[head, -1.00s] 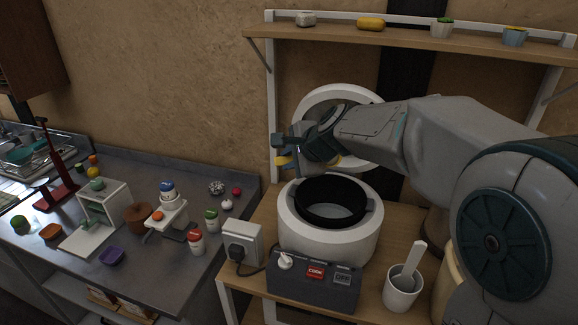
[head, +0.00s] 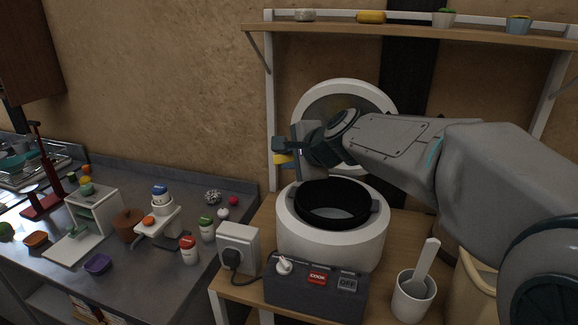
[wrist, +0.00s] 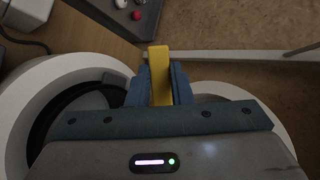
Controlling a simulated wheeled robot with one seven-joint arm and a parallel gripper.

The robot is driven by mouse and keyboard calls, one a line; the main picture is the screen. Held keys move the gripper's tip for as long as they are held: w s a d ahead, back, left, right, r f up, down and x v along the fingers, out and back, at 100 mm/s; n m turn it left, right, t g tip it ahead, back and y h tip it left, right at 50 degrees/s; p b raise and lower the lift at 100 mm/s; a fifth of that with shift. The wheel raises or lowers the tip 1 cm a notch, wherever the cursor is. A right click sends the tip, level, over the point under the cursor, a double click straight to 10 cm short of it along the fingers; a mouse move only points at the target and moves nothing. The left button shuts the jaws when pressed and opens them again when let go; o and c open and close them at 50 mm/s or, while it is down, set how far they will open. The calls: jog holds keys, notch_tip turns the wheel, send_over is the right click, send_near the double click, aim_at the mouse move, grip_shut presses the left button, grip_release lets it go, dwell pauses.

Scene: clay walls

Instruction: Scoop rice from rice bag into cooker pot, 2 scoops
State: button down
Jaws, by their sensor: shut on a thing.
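The white rice cooker (head: 333,238) stands on the wooden stand with its lid (head: 345,97) raised. Its black pot (head: 333,208) is open; the inside is dark and I cannot tell whether it holds rice. My gripper (head: 287,152) is above the cooker's back left rim and in front of the lid. It is shut on a yellow handle (head: 283,159), seemingly the scoop's; the handle shows between the fingers in the wrist view (wrist: 160,76). The scoop's bowl is not visible. A beige container (head: 477,280), possibly the rice bag, is partly hidden behind my arm at right.
A white cup with a paddle (head: 413,297) stands right of the control box (head: 317,287) with a red COOK button. A wall socket box (head: 238,250) is at the cooker's left. A shelf (head: 400,33) hangs above. The left counter (head: 170,270) is cluttered.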

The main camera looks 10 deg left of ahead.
jog(key=shift+s+d+f+n+t+y+b, duration=0.15)
jog(key=shift+f+t+y+b, duration=0.35)
jog(key=shift+b, duration=2.65)
jog(key=shift+s+f+n+t+y+b, duration=0.2)
jog(key=shift+t+b, duration=0.5)
jog(key=shift+b, duration=2.45)
jog(key=t+b, duration=0.1)
jog(key=b, duration=0.5)
jog(key=f+t+y+b, duration=0.1)
jog(key=b, duration=0.6)
jog(key=s+n+t+b, duration=0.1)
jog(key=b, duration=0.5)
jog(key=shift+s+d+f+y, duration=0.1)
jog(key=shift+d+f+y, duration=0.05)
jog(key=shift+f+y, duration=0.25)
jog(key=shift+s+r+t+b, duration=0.15)
jog(key=shift+t+b, duration=0.25)
jog(key=shift+b, duration=0.8)
jog(key=shift+r+p, duration=0.25)
jog(key=shift+p, duration=0.35)
jog(key=p, duration=0.2)
jog(key=shift+r+g+p, duration=0.2)
jog(key=shift+g+p, duration=0.1)
jog(key=shift+p, duration=0.05)
jog(key=p, duration=0.4)
jog(key=shift+w+m+g+h, duration=0.25)
jog(key=shift+w+g+h, duration=0.05)
jog(key=shift+g, duration=0.1)
jog(key=shift+f+b, duration=0.3)
jog(key=shift+b, duration=0.05)
